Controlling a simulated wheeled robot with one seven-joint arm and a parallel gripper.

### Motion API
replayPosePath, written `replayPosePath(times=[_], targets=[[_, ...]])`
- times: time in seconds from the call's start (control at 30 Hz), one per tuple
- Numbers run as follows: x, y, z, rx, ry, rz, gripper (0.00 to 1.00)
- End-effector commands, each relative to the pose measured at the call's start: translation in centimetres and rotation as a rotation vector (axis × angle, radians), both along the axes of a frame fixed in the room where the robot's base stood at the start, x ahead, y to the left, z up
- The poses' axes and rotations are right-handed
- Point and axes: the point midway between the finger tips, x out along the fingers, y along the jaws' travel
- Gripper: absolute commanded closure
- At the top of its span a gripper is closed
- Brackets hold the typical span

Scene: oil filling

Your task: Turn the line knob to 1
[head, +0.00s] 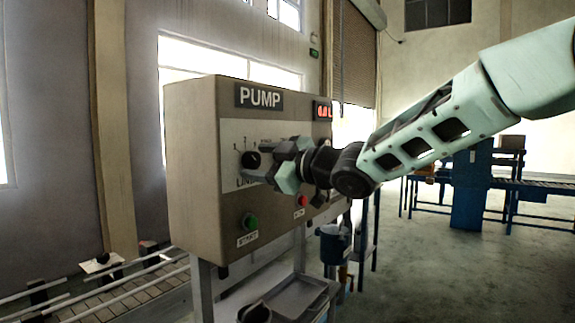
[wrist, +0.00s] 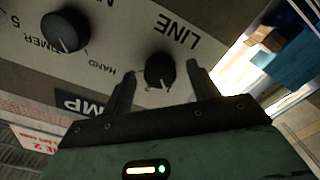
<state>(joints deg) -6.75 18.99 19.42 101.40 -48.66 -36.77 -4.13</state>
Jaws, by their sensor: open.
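The line knob is a round black knob on the panel of the pump box; it shows in the head view (head: 250,160) and in the wrist view (wrist: 159,70). The word LINE stands by it, upside down in the wrist view. Its pale pointer mark is at the lower edge in the wrist view. The number it points at is too small to tell. My gripper is in front of the panel in the head view (head: 262,161). In the wrist view its two fingers (wrist: 160,82) are apart, one on each side of the knob, with gaps visible.
A second black knob (wrist: 65,31), marked TIMER, sits beside it in the wrist view. Below on the pump box (head: 190,150) are a green button (head: 250,222) and a red button (head: 301,201). A tray (head: 285,296) lies beneath. A blue conveyor frame (head: 468,190) stands at right.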

Motion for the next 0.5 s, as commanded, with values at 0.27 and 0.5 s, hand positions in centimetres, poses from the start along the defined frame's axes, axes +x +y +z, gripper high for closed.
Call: replayPosePath(times=[0.27,0.5], targets=[[-3.2,-4.3,-0.2,-0.002,-0.003,-0.005,0.41],[-6.7,-8.7,-0.2,-0.001,-0.003,-0.004,0.41]])
